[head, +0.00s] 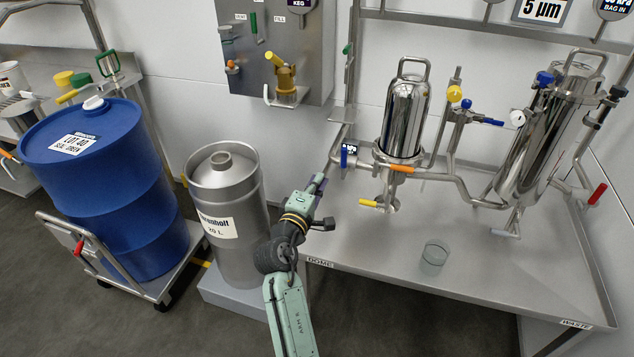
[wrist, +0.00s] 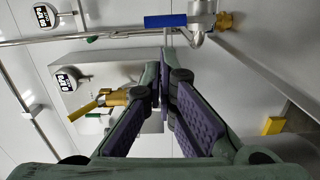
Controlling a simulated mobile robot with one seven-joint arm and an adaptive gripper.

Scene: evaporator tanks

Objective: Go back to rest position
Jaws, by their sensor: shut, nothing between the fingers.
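My gripper (head: 319,182) is at the end of my raised arm, left of the steel bench and in front of its pipework. In the wrist view my gripper (wrist: 165,72) shows its purple pads closed together at the tips, with nothing between them. A valve with a blue lever (wrist: 165,20) lies just beyond the fingertips in that view. In the head view a blue lever (head: 344,156) shows on the pipe close to my gripper; I cannot tell the gap between them.
A steel keg (head: 228,190) and a blue drum (head: 115,190) on a cart stand to the left. A wall panel (head: 240,50) is behind.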

